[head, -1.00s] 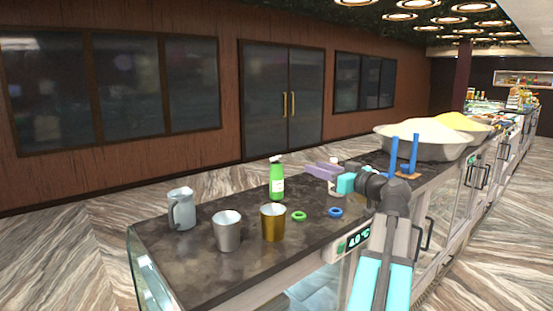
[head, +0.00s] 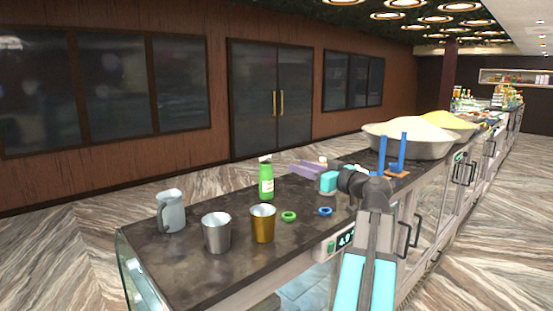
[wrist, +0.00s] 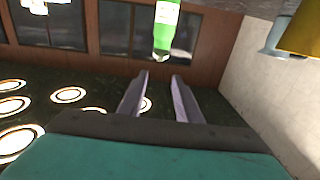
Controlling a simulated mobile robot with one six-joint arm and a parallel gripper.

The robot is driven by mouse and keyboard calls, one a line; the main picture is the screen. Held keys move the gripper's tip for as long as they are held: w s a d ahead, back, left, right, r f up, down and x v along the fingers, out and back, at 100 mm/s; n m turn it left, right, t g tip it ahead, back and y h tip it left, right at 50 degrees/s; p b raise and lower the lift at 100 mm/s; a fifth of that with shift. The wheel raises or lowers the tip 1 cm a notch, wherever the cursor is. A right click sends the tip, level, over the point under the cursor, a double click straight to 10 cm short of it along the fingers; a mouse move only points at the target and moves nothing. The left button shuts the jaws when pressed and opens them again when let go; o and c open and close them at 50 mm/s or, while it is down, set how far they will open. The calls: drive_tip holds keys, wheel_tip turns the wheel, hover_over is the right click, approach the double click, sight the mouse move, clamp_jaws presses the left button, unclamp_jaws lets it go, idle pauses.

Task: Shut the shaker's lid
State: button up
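The likely shaker is a green bottle (head: 266,182) with a white label, upright on the counter left of my gripper. Its white lid (head: 265,159) looks tilted up, but is too small to judge surely. The wrist view is upside down and shows the bottle (wrist: 165,27) top-down, just beyond the fingertips and roughly centred between them. My gripper (head: 293,168) is right of the bottle at about lid height, apart from it. In the wrist view my gripper (wrist: 160,76) has its two purple fingers spread, with nothing between them.
A grey jug (head: 172,213), silver cup (head: 216,235) and golden cup (head: 262,225) stand left on the dark counter (head: 180,262). A green ring (head: 289,216) and blue ring (head: 325,211) lie in front. A white item (head: 323,160) is partly hidden behind my gripper. A basin (head: 405,144) is right.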

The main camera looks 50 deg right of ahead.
sight(270, 157)
drive_tip(key=shift+w+d+p, duration=0.15)
drive_tip(key=shift+w+p, duration=0.65)
drive_tip(key=shift+w, duration=1.3)
drive_tip(key=shift+w+d+p, duration=0.15)
drive_tip(key=shift+w+p, duration=0.65)
drive_tip(key=shift+w, duration=1.25)
drive_tip(key=shift+w+d+p, duration=0.15)
drive_tip(key=shift+w+p, duration=0.65)
drive_tip(key=shift+w, duration=1.3)
clamp_jaws()
